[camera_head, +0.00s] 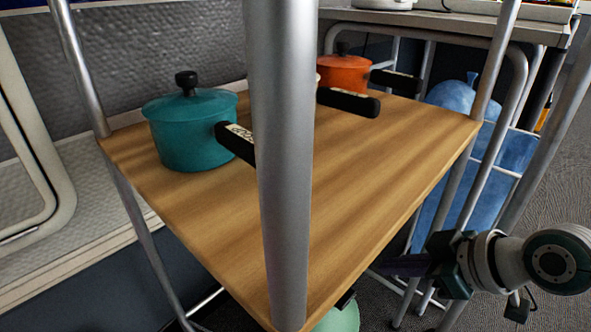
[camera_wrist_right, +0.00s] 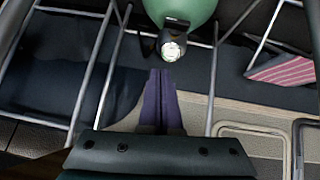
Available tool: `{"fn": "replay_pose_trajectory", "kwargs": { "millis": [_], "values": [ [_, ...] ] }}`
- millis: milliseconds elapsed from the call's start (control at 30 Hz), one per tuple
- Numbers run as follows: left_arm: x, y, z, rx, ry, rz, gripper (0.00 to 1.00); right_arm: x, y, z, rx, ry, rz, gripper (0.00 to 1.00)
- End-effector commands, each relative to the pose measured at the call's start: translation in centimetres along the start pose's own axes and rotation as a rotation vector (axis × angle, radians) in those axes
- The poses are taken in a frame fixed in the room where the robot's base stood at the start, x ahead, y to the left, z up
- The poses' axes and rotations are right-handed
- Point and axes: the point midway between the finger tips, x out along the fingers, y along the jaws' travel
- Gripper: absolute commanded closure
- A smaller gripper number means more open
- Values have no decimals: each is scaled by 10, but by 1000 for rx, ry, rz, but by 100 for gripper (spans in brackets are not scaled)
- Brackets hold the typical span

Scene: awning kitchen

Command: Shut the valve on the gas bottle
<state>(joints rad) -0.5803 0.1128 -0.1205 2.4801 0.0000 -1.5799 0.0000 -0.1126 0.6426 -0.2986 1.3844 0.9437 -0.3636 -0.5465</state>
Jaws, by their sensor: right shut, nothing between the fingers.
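The green gas bottle (camera_head: 338,319) shows in part at the bottom of the head view, below the wooden shelf that hides most of it. In the right wrist view the bottle (camera_wrist_right: 182,10) is at the top edge. Its valve (camera_wrist_right: 172,46), dark with a pale round end, faces the camera. My right gripper (camera_head: 388,266) reaches in from the right under the shelf, near the bottle. Its purple fingers (camera_wrist_right: 160,76) are together and empty, their tips just below the valve in the picture. I cannot tell whether they touch it. My left gripper is out of view.
The wooden shelf (camera_head: 370,190) carries a teal pot (camera_head: 190,135) and an orange pot (camera_head: 343,75). A thick metal post (camera_head: 284,150) stands in front. Metal frame legs (camera_wrist_right: 95,70) flank the right gripper. A blue object (camera_head: 455,95) stands behind at right.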

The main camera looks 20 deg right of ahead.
Motion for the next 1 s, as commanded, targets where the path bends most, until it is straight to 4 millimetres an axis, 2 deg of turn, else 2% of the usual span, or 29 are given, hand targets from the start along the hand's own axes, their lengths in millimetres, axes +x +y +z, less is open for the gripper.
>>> {"fn": "replay_pose_trajectory", "kwargs": {
  "millis": [33, 100, 367, 467, 533, 600, 700, 833, 1000],
  "values": [
    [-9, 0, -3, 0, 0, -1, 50, -12, 1, -2, -2, -2, 0, 100],
    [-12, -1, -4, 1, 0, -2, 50, -19, 2, -1, 1, -2, 0, 100],
    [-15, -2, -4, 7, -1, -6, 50, -26, -4, 0, 1, -3, -11, 100],
    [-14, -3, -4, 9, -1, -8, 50, -26, -34, -1, -2, -24, -72, 100],
    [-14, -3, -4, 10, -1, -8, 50, -31, -74, -3, -8, -60, -145, 100],
    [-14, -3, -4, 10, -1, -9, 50, -44, -117, -6, -15, -120, -210, 100],
    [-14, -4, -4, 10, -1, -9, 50, -70, -152, -10, -6, -211, -222, 100],
    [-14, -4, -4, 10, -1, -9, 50, -104, -162, -12, 50, -318, -150, 100],
    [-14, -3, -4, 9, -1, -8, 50, -154, -151, -7, 191, -448, 6, 100]
  ]
}}
